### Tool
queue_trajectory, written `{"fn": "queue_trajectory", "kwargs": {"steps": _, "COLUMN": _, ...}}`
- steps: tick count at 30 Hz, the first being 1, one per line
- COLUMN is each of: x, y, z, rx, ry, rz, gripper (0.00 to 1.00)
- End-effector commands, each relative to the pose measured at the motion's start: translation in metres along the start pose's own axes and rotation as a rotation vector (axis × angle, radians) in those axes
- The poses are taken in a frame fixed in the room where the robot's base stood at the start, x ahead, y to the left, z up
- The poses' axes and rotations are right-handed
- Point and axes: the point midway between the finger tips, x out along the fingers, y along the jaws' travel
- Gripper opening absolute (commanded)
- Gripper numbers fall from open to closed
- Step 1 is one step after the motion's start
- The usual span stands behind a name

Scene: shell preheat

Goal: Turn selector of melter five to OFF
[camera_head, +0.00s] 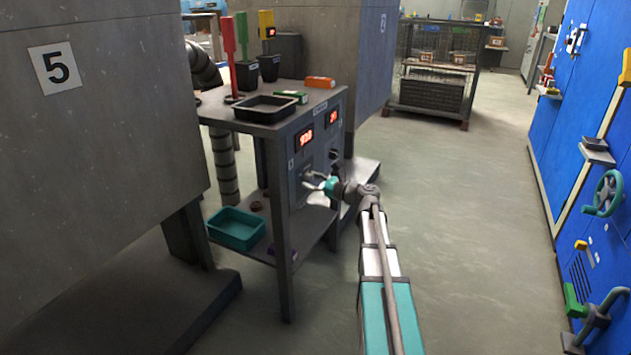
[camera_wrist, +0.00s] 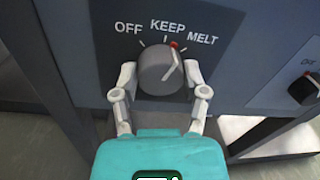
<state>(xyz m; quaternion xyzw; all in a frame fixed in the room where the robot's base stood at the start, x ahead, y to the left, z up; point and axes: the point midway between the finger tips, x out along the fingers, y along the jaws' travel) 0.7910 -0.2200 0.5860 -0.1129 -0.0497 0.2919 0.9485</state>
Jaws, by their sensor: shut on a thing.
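The selector (camera_wrist: 158,72) is a round grey knob on a dark panel, labelled OFF, KEEP and MELT from left to right. Its white pointer line is turned up and right, towards a red mark between KEEP and MELT. My gripper (camera_wrist: 160,78) has one finger on each side of the knob and is shut on it. In the head view my gripper (camera_head: 318,184) is at the front panel (camera_head: 306,165) of the grey stand, and hides the knob. A plate with a black 5 (camera_head: 58,68) is on the grey wall at left.
A second black knob (camera_wrist: 304,88) is on the panel to the right. Two red displays (camera_head: 306,138) sit above. A black tray (camera_head: 264,108) is on the stand and a teal bin (camera_head: 236,229) on its lower shelf.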

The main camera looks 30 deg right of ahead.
Motion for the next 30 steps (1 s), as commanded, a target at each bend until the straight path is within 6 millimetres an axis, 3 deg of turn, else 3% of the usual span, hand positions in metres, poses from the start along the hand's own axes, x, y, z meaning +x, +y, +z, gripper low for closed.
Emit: {"fn": "queue_trajectory", "kwargs": {"steps": 30, "x": 0.0026, "y": -0.0036, "z": -0.0020, "rx": -0.941, "ry": -0.060, "rz": 0.007, "gripper": 0.10}}
